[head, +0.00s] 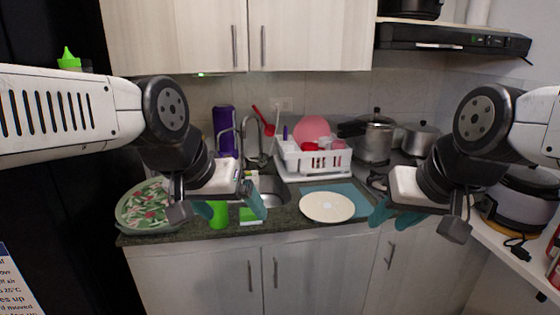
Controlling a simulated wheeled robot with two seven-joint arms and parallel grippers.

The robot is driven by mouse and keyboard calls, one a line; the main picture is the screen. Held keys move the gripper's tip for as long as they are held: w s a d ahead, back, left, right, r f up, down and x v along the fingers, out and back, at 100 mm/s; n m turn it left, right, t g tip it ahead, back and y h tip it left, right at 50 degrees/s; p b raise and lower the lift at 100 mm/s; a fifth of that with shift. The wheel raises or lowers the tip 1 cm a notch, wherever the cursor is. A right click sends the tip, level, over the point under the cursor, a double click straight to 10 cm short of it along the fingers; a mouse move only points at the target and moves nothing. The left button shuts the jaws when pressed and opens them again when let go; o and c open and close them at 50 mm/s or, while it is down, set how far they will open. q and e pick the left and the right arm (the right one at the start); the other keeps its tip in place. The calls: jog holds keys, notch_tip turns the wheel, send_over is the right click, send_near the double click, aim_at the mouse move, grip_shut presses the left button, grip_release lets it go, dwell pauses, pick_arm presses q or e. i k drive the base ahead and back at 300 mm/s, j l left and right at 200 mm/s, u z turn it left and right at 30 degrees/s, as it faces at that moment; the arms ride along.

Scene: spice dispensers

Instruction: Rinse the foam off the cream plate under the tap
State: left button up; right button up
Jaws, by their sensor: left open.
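The cream plate (327,208) lies flat near the counter's front edge, right of the sink, partly over a teal mat (350,189). A small white patch, possibly foam, shows at its middle. The silver tap (254,140) rises behind the sink (272,188), whose left part is hidden by my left gripper. My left gripper (232,207) is open in front of the sink, left of the plate, with a green cup (219,216) showing between its fingers; I see no grip on it. My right gripper (393,217) is right of the plate, its teal fingers apart and empty.
A white dish rack (315,160) with a pink plate and red cups stands behind the cream plate. A patterned oval plate (145,206) is at the counter's left end. Steel pots (374,140) stand at the back right, and a purple container (225,130) behind the sink.

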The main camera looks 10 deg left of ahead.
aim_at(324, 206)
jog(key=i+j+u, duration=0.25)
jog(key=j, duration=0.2)
jog(key=i+j+u, duration=0.2)
jog(key=i+j, duration=0.15)
